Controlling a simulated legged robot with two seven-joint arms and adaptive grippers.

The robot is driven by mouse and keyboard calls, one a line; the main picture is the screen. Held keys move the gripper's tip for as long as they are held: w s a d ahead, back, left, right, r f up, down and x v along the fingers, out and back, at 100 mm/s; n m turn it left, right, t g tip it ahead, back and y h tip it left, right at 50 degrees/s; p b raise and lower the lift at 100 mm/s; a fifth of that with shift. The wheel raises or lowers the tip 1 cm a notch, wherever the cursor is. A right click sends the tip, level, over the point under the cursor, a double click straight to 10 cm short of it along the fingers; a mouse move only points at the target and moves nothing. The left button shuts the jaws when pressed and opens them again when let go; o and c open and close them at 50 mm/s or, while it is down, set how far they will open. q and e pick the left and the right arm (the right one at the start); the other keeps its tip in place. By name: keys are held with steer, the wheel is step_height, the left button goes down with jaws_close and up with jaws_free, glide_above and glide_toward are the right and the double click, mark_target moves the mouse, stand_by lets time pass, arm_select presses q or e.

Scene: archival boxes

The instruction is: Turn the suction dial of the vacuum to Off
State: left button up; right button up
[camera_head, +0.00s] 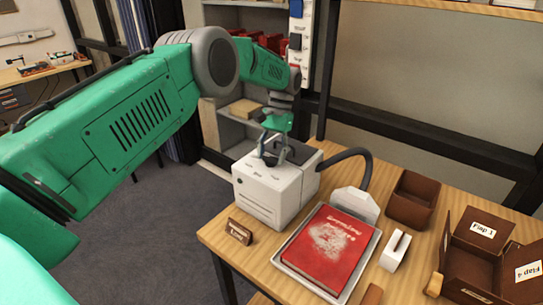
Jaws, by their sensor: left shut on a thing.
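The vacuum (265,197) is a white box on the left part of the wooden table, with small dark labels on its top. My left gripper (270,160) reaches down onto the vacuum's top from above. Its fingers are shut at the suction dial, which they mostly hide, so I cannot read the dial's setting. A dark hose (350,154) curves from the vacuum to a white nozzle piece (356,203) on the table. My right gripper is not in view.
A red book (329,248) lies in a pale tray in front of the vacuum. A small brown sign (240,231), a white block (395,252), a brown box (411,198) and an open flapped box (480,255) stand around it. Shelves (228,125) stand behind.

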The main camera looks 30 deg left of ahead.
arm_select(q)
steer(key=shift+w+r+m+y, duration=0.2)
steer(key=shift+m+y, duration=0.2)
steer(key=shift+m, duration=0.6)
steer(key=shift+f, duration=0.1)
steer(key=o, duration=1.2)
steer(key=shift+c, duration=0.2)
steer(key=shift+w+f, duration=0.1)
steer(key=shift+f, duration=0.05)
steer(key=shift+r, duration=0.35)
step_height(320, 180, up, 9)
steer(key=shift+w, duration=0.1)
